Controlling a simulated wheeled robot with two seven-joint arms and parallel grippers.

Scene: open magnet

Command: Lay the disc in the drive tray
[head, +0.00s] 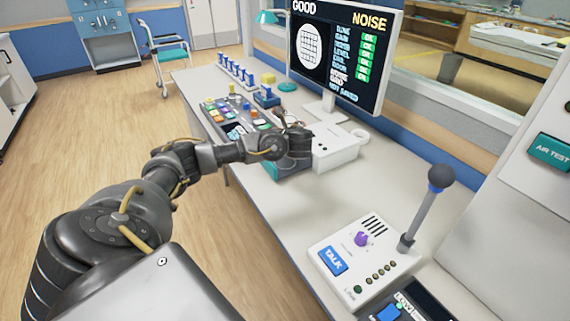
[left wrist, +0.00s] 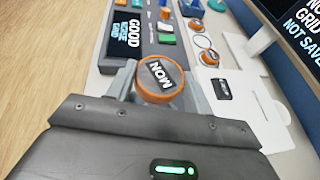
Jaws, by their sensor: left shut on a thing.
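My left gripper (head: 306,143) is over the desk, beside a white box (head: 337,148). In the left wrist view its fingers (left wrist: 160,88) are shut on a round orange-rimmed piece (left wrist: 160,80) with a dark top marked "MON". The head view does not show this piece clearly. I cannot tell if it is the disc or a knob. The white box shows again in the left wrist view (left wrist: 255,100), with a small dark panel or slot. I cannot make out a drive tray. My right gripper is not in view.
A button console (head: 240,120) lies left of the gripper. A monitor (head: 345,50) stands behind the white box. A talk panel (head: 365,255) with a microphone (head: 425,205) stands nearer me. The desk between has bare space (head: 290,210).

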